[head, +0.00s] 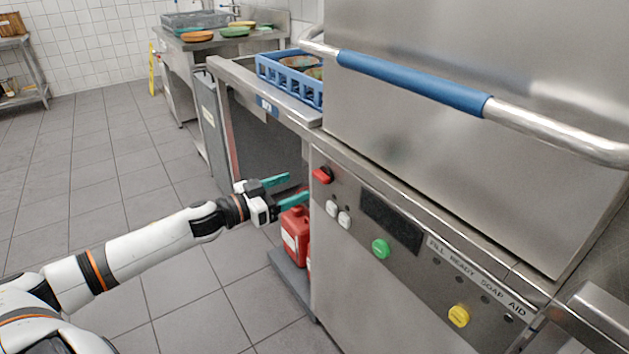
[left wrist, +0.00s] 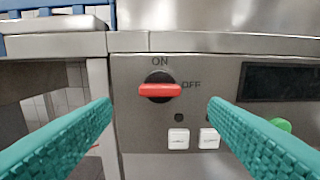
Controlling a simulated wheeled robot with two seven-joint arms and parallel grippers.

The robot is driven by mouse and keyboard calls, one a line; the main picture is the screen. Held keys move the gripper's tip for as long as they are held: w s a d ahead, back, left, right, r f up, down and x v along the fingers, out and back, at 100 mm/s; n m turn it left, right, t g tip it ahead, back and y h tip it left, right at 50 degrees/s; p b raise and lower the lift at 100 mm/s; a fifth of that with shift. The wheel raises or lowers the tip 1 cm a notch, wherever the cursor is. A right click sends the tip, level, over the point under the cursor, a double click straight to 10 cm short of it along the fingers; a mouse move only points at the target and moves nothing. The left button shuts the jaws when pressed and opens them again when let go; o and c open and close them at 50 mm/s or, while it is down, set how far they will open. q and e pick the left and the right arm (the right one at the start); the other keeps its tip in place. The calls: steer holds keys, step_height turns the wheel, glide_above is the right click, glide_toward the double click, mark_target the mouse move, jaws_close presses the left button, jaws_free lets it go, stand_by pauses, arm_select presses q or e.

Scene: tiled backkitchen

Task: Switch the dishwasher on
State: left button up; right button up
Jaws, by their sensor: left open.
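The dishwasher (head: 390,260) is a steel hood machine at the right of the head view. Its red switch (head: 322,175) sits at the left end of the front panel. In the left wrist view the red switch (left wrist: 160,90) lies level on a black round base, pointing toward OFF, with ON printed above it. My left gripper (head: 290,188) is open, with teal fingers, just left of the panel. In the left wrist view its fingers (left wrist: 160,105) stand either side of the switch, apart from it. My right gripper is not in view.
Two white buttons (head: 338,214), a green button (head: 380,248) and a yellow button (head: 458,316) are on the panel. A blue-sleeved handle (head: 415,82) crosses the hood. A blue rack (head: 275,72) sits on the side counter. A red canister (head: 295,238) stands below my left gripper.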

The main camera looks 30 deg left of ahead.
mark_target(317, 178)
arm_select(q)
steer(key=x, duration=0.5)
steer(key=shift+w+r, duration=0.1)
steer(key=shift+w, duration=0.2)
steer(key=shift+x, duration=0.8)
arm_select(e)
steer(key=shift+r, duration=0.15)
arm_select(q)
steer(key=c, duration=0.9)
steer(key=shift+c, duration=0.5)
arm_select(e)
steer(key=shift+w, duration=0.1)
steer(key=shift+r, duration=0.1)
